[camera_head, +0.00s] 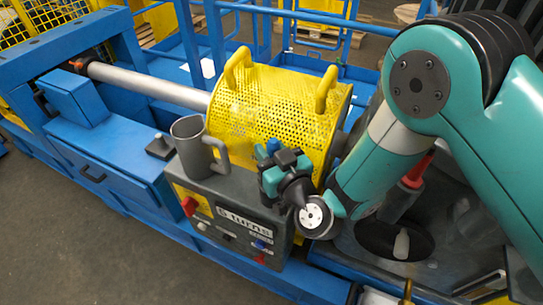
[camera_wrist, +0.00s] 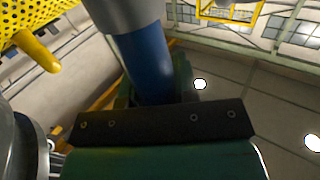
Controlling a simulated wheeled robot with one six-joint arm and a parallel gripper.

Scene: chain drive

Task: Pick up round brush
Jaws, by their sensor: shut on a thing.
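My gripper (camera_head: 284,170) is in front of the yellow guard, above the grey control box. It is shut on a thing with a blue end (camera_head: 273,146). In the wrist view this is a round blue shaft (camera_wrist: 148,62) with a grey collar (camera_wrist: 125,14) at the top of the picture, held at a dark jaw plate (camera_wrist: 160,122). It seems to be the round brush; no bristles show, so I cannot be sure. The held part is mostly hidden by the jaws in the head view.
A grey mug (camera_head: 193,147) stands on the control box (camera_head: 230,208), left of my gripper. The yellow perforated guard (camera_head: 275,110) with two handles is close behind. A red-topped bottle (camera_head: 417,172) is partly hidden by my arm. Open floor (camera_head: 70,240) lies at lower left.

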